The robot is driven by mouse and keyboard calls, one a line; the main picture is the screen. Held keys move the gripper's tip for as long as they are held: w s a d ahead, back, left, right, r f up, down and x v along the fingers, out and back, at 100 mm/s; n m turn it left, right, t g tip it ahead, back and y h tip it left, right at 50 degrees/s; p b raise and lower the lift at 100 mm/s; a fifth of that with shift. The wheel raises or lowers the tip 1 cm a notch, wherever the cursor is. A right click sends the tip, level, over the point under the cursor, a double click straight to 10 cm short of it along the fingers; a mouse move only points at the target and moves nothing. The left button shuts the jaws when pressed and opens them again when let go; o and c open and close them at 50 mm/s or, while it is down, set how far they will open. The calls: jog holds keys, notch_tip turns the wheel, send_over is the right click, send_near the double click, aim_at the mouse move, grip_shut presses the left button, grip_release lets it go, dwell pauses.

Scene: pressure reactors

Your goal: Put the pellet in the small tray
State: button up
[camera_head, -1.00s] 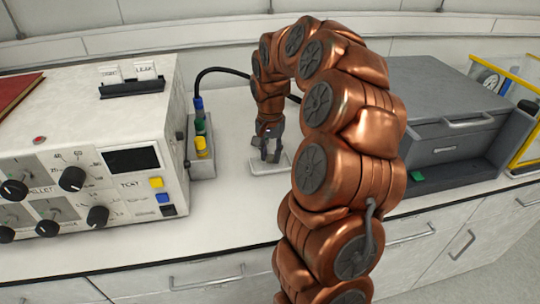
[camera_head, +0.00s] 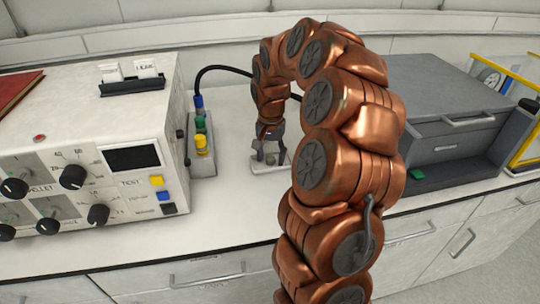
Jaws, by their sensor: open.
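My gripper (camera_head: 269,157) points down at the back of the counter, beside the socket block. Its fingers are spread apart, directly over the small tray (camera_head: 258,170), a shallow light-grey dish on the counter. A small grey shape (camera_head: 270,159) shows low between the fingertips. It may be the pellet, but it is too small to be sure, and I cannot tell whether it rests on the tray. My arm hides part of the counter to the right of the tray.
A white control box (camera_head: 120,125) with knobs stands at left. A socket block (camera_head: 203,160) with blue, green and yellow plugs and a black cable is close left of the tray. A grey case (camera_head: 450,120) and a yellow-framed box (camera_head: 525,90) stand at right. The front counter is clear.

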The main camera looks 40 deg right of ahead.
aim_at(270, 158)
notch_tip(270, 158, up, 12)
jog(key=b, duration=0.1)
jog(key=shift+r, duration=0.15)
dwell(0.5)
jog(key=s+a+f+n, duration=0.1)
jog(key=s+a+n, duration=0.2)
jog(key=s+a, duration=0.35)
jog(key=s+a+n, duration=0.4)
jog(key=a, duration=0.6)
jog(key=s+a+f+n+g, duration=0.1)
jog(key=s+a+f+n, duration=0.1)
jog(key=s, duration=0.7)
jog(key=s+a+f+n, duration=0.2)
jog(key=s+a+f, duration=0.2)
jog(key=s, duration=0.5)
notch_tip(270, 158, down, 2)
jog(key=shift+s+a+g, duration=0.15)
jog(key=shift+a+g, duration=0.25)
jog(key=shift+r, duration=0.1)
